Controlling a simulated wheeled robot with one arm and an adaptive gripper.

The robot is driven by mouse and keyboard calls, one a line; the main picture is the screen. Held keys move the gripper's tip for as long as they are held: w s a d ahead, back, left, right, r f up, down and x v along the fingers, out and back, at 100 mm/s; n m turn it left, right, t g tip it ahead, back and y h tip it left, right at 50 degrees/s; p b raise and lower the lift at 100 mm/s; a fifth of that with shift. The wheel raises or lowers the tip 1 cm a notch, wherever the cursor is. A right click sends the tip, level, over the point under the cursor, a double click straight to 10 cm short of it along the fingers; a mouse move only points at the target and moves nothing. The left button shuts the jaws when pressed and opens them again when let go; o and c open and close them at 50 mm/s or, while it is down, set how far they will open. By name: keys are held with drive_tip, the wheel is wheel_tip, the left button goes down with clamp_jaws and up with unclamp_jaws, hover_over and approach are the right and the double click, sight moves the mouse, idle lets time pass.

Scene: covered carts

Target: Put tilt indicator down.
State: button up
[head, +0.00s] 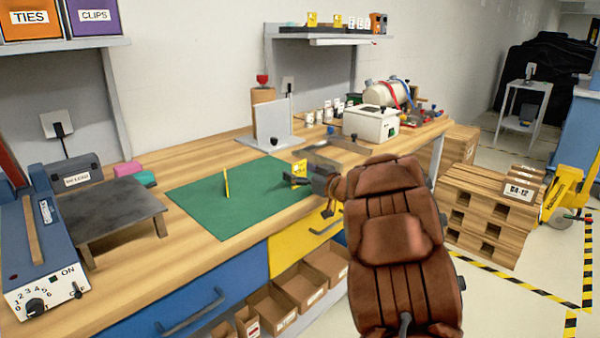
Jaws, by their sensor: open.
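A thin yellow piece (226,183), seen nearly edge-on, stands upright on the green mat (205,208); it looks like a tilt indicator. A second yellow piece with a dark mark (299,168) shows just behind my gripper, and I cannot tell whether it touches the gripper or stands on the mat. My gripper (286,179) is open over the right part of the mat, its fingers pointing left. It is clear of the thin yellow piece, which lies to its left.
A grey stand (105,215) and blue scale-like device (45,245) are at left. A white box (371,124) and upright grey plate (272,122) stand behind. The mat's middle is mostly clear.

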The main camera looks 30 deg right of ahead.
drive_tip(key=shift+r, duration=0.15)
drive_tip(key=shift+s+d, duration=0.15)
drive_tip(key=shift+s, duration=0.2)
drive_tip(key=v, duration=1.1)
drive_tip(key=shift+p, duration=0.4)
drive_tip(key=shift+s, duration=0.15)
